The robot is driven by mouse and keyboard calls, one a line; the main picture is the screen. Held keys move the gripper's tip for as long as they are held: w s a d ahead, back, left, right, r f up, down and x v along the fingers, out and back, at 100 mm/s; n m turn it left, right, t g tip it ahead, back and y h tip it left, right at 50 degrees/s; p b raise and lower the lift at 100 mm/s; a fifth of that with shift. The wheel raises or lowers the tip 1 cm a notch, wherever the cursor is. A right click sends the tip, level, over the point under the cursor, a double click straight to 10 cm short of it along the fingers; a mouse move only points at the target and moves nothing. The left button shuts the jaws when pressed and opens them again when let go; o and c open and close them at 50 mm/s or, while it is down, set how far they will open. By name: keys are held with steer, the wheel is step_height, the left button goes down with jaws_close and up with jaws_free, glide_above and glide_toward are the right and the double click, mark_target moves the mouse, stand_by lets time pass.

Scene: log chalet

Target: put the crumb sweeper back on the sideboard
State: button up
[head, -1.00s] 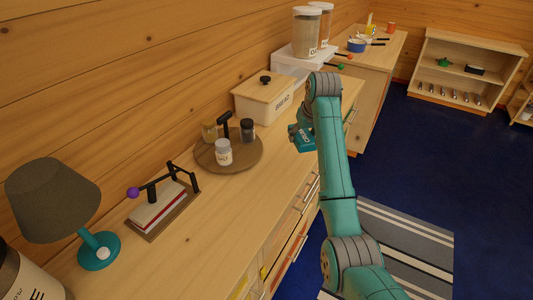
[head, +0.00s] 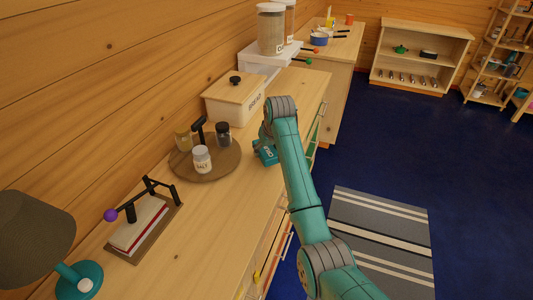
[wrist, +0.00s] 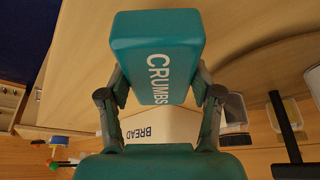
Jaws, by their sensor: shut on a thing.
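The crumb sweeper (head: 265,153) is a teal block. In the wrist view its face (wrist: 157,45) reads CRUMBS. My gripper (wrist: 155,88) is shut on it, one finger on each side. In the head view my gripper (head: 268,138) is partly hidden by my arm. The sweeper is over the wooden sideboard top (head: 228,205), to the right of the round tray. I cannot tell whether its underside touches the wood.
A round tray (head: 222,170) with jars, including a salt jar (head: 202,158), stands beside the sweeper. The bread box (head: 232,100) is behind. Bare wood lies in front of the tray.

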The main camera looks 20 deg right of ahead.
steer(key=shift+f, duration=0.85)
steer(key=shift+f, duration=0.15)
steer(key=o, duration=1.1)
steer(key=v, duration=1.2)
steer(key=shift+d, duration=0.1)
steer(key=shift+s, duration=0.1)
